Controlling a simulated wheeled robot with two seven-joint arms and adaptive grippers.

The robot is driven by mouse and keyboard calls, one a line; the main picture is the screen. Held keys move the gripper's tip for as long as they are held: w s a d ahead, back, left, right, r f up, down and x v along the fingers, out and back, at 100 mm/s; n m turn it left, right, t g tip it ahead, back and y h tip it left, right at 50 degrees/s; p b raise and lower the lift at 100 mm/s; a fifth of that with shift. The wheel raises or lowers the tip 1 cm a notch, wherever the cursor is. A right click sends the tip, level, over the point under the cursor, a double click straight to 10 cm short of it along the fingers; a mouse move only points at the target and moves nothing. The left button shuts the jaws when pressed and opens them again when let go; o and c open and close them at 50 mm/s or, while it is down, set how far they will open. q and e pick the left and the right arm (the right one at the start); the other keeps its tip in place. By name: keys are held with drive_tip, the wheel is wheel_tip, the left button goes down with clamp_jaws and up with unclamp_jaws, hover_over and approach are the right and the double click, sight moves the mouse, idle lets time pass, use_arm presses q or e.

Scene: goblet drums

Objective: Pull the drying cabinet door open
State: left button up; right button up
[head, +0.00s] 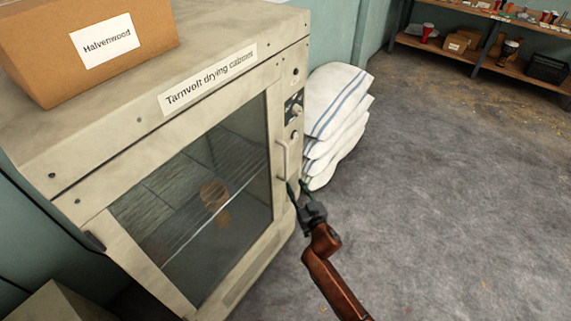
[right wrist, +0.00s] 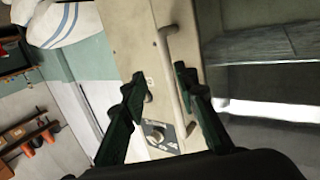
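The beige drying cabinet (head: 120,140) stands at the left with its glass door (head: 205,185) shut. The upright bar handle (head: 283,160) is on the door's right side; it also shows in the right wrist view (right wrist: 173,80). My right gripper (head: 298,187) is at the handle's lower end. In the right wrist view its dark green fingers (right wrist: 161,77) are apart, and the handle appears between their tips, nearer the right finger. I cannot tell whether they touch it. A brown goblet-shaped object (head: 214,196) shows dimly behind the glass. My left gripper is out of view.
A cardboard box (head: 95,45) labelled Halvenwood sits on top of the cabinet. White striped sacks (head: 335,120) are stacked close to its right side. Shelves (head: 490,40) with goods stand at the back right. The grey floor (head: 450,200) in front is clear.

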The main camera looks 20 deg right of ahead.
drive_tip(key=t, duration=0.1)
approach(286, 164)
drive_tip(key=w, duration=0.4)
drive_tip(key=w+b, duration=0.1)
drive_tip(key=w, duration=0.2)
drive_tip(key=w+b, duration=0.1)
drive_tip(key=w, duration=0.2)
drive_tip(key=shift+w+a, duration=0.25)
drive_tip(key=shift+w, duration=0.1)
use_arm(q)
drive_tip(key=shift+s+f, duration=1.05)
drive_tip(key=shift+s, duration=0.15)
use_arm(e)
drive_tip(key=shift+r, duration=0.1)
drive_tip(key=shift+c, duration=0.7)
clamp_jaws()
